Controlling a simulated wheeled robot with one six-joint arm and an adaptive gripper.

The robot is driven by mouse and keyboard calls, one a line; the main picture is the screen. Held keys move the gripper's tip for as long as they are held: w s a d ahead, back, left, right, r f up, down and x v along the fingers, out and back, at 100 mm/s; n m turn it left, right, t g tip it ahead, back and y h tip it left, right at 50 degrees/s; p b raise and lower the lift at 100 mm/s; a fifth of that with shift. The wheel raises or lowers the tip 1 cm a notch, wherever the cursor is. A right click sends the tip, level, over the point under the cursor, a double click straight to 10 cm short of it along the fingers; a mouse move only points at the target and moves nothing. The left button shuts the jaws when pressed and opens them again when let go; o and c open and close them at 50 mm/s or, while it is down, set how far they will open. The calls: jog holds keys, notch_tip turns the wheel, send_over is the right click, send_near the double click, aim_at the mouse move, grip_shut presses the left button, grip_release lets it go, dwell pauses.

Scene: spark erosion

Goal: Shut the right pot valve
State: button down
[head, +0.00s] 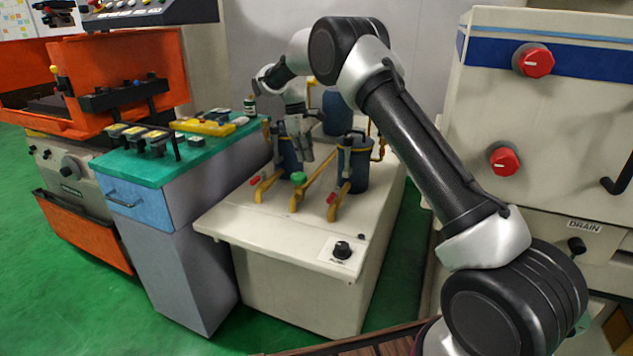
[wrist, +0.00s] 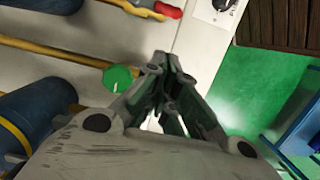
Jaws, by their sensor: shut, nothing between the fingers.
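The right pot (head: 355,165) is a dark blue cylinder on the white cabinet, with a yellow pipe (head: 340,200) running forward from it. The right pot valve has a red handle (head: 331,198) on this pipe. In the wrist view the red handle (wrist: 169,10) shows at the top edge, roughly in line with the pipe and partly cut off. My gripper (head: 303,152) hangs fingers down between the two pots, apart from the handle. In the wrist view my gripper (wrist: 166,66) is shut and empty, with the green knob (wrist: 117,78) just left of its fingertips.
The left pot (head: 288,152) and its red-handled valve (head: 254,181) stand left of my gripper. The green knob (head: 298,178) tops the middle pipe. A black knob (head: 342,249) sits on the cabinet's clear front. A green-topped bench (head: 185,165) adjoins at left; a white machine (head: 545,120) stands right.

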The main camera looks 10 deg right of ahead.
aim_at(333, 197)
jog(key=shift+w, duration=0.25)
jog(key=s+d+f, duration=0.3)
jog(key=d+f, duration=0.1)
jog(key=f, duration=0.7)
jog(key=shift+d+f, duration=0.15)
jog(key=shift+f, duration=0.15)
jog(key=shift+s+d+n, duration=0.25)
jog(key=shift+s+n, duration=0.4)
jog(key=shift+n, duration=0.25)
